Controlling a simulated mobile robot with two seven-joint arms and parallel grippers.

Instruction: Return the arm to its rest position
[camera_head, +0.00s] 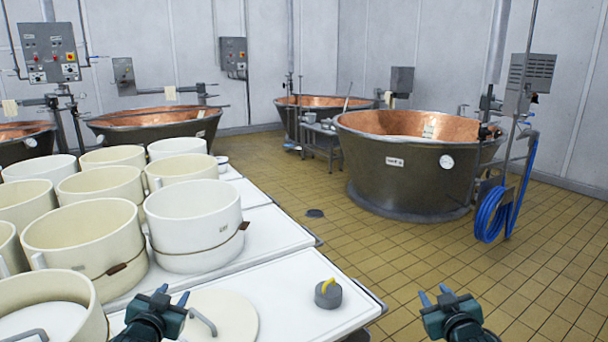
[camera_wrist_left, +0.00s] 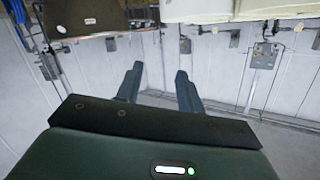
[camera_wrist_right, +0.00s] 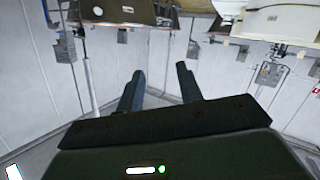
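My left gripper (camera_head: 172,293) is at the bottom left of the head view, in front of the near end of the white table. In the left wrist view its two fingers (camera_wrist_left: 159,78) stand apart with nothing between them. My right gripper (camera_head: 434,293) is at the bottom right of the head view, over the tiled floor in the picture. In the right wrist view its fingers (camera_wrist_right: 160,75) are also apart and empty. Both grippers point forward and touch nothing that I can see. Most of both arms is out of the head view.
A white table (camera_head: 278,283) bears several cream moulds (camera_head: 195,211), a round lid (camera_head: 222,318) with a handle and a grey knob-like object with a yellow top (camera_head: 328,293). A large copper vat (camera_head: 405,174) and a blue hose (camera_head: 492,215) stand beyond. Tiled floor (camera_head: 420,255) is clear.

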